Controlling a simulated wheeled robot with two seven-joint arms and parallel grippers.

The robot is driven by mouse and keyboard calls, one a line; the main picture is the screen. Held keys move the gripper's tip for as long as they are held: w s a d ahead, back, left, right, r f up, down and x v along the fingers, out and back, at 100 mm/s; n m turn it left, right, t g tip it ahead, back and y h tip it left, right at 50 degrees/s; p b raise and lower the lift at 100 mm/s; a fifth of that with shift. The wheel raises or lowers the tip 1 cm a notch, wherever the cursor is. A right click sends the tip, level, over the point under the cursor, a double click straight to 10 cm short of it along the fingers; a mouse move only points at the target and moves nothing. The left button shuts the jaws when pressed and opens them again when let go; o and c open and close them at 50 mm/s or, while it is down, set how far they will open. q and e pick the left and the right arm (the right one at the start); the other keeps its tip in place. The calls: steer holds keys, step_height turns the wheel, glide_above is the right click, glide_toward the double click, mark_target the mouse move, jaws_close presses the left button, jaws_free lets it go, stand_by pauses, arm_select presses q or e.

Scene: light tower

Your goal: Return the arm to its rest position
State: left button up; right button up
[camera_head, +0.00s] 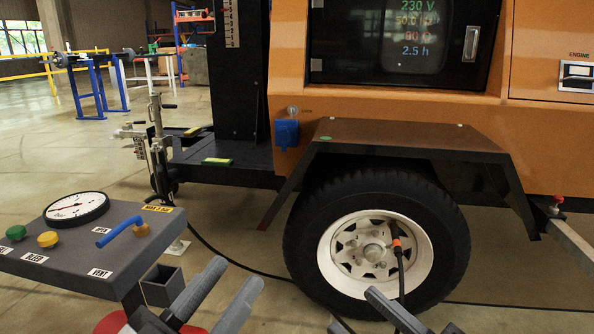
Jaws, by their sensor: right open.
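My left gripper (237,272) is low in the head view, right of the grey control panel, with its two grey fingers apart and nothing visible between them. My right gripper (352,308) shows only its fingertips at the bottom edge, in front of the wheel. Its fingers are apart, and the rest of it is out of the picture. The orange light tower trailer (420,140) stands ahead, with a black-tyred wheel (375,245) under a dark fender (410,135). A black hose with an orange end (396,243) hangs in front of the white rim.
The grey panel (95,245) at left carries a round gauge (76,208), green and yellow knobs and a blue lever (118,231). A small grey open box (162,286) is beside it. A dark cable (235,262) runs along the floor. Floor is clear at right.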

arm_select(q)
step_height(320, 180, up, 4)
steer(key=w+a+n+g+y+p, duration=0.25)
steer(key=y+p, duration=0.35)
steer(key=p, duration=1.4)
arm_select(e)
steer(key=w+d+r+m+h, duration=0.3)
steer(key=r+m+h, duration=0.4)
steer(key=r, duration=0.1)
arm_select(q)
steer(key=s+a+f+n+g+y+p, duration=0.2)
steer(key=s+g+p, duration=0.4)
steer(key=p, duration=0.9)
steer(key=shift+s+a+y, duration=0.55)
steer(key=shift+a+y, duration=0.15)
steer(key=shift+a, duration=0.2)
arm_select(e)
steer(key=s+d+f+m+g+h, duration=0.1)
steer(key=s+d+f+g+h, duration=0.1)
steer(key=s, duration=0.4)
steer(key=d+g+h, duration=0.1)
steer(key=g, duration=0.1)
steer(key=shift+s+m+g+h, duration=0.2)
steer(key=shift+m+g+h, duration=0.1)
steer(key=shift+m+g, duration=0.1)
arm_select(q)
steer(key=shift+r, duration=0.1)
arm_select(e)
steer(key=shift+d+r, duration=0.1)
